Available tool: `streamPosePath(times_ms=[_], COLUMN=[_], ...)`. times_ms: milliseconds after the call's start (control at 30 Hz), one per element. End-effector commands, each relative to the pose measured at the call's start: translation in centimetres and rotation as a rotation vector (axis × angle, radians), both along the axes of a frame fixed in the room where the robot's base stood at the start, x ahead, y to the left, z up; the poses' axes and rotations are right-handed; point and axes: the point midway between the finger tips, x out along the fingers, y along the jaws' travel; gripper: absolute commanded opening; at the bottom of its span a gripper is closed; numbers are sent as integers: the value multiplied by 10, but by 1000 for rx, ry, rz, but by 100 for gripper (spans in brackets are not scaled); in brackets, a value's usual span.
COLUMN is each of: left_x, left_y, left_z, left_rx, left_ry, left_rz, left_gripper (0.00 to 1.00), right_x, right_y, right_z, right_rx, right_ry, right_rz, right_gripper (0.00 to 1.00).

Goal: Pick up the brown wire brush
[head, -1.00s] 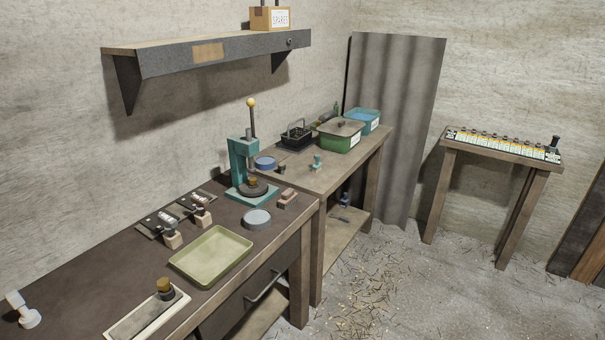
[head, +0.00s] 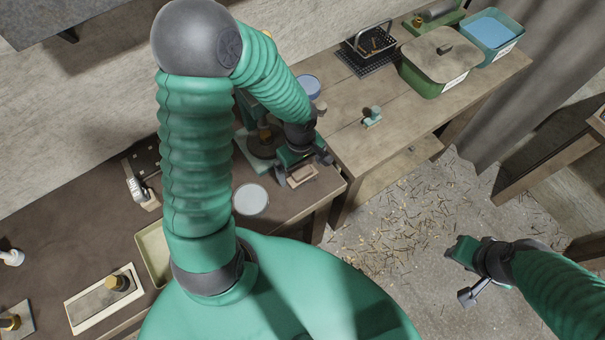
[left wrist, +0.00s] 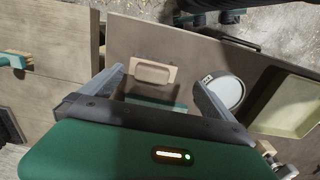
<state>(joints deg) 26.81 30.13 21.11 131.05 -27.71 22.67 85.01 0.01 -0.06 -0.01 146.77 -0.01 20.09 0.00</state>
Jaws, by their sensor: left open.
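The brown wire brush (head: 301,176) looks like a small brown block with a paler raised rim; its bristles cannot be made out. It lies on the dark bench near the front right corner. My left gripper (head: 304,172) is open above it, one finger on each side. In the left wrist view the brush (left wrist: 153,73) shows between the two spread fingers of the left gripper (left wrist: 158,84), nearer the left finger, not gripped. My right gripper (head: 464,274) hangs open and empty over the floor, far from the brush.
A round grey tin (head: 251,200) stands close left of the brush, and the press (head: 262,143) is just behind. A teal-handled brush (head: 372,117) is on the lighter bench (head: 400,130) to the right. A yellow-green tray (head: 152,252) is partly behind my arm.

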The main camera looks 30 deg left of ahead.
Motion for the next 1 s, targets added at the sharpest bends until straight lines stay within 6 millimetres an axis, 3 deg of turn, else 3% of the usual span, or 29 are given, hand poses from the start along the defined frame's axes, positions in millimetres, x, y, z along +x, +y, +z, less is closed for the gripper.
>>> streamPosePath(times_ms=[33, 267, 500, 733, 1000], left_x=[1, 7, 13, 13, 13], left_y=[0, 1, 3, 4, 4], left_z=[-13, -39, -78, -80, -80], left_rx=[-1, 0, 1, 2, 2], left_ry=[6, 7, 5, 2, 2], left_rz=[-2, -1, -2, 0, 0], left_gripper=[100, 100, 100, 100, 66], right_x=[0, 1, 1, 1, 1], right_y=[0, 0, 0, 0, 0], right_z=[-3, 0, 2, 2, 2], right_rx=[0, 0, 0, 0, 0], right_ry=[0, -1, -1, -1, -1], right_rz=[0, 0, 0, 0, 0], right_gripper=[36, 36, 36, 36, 36])
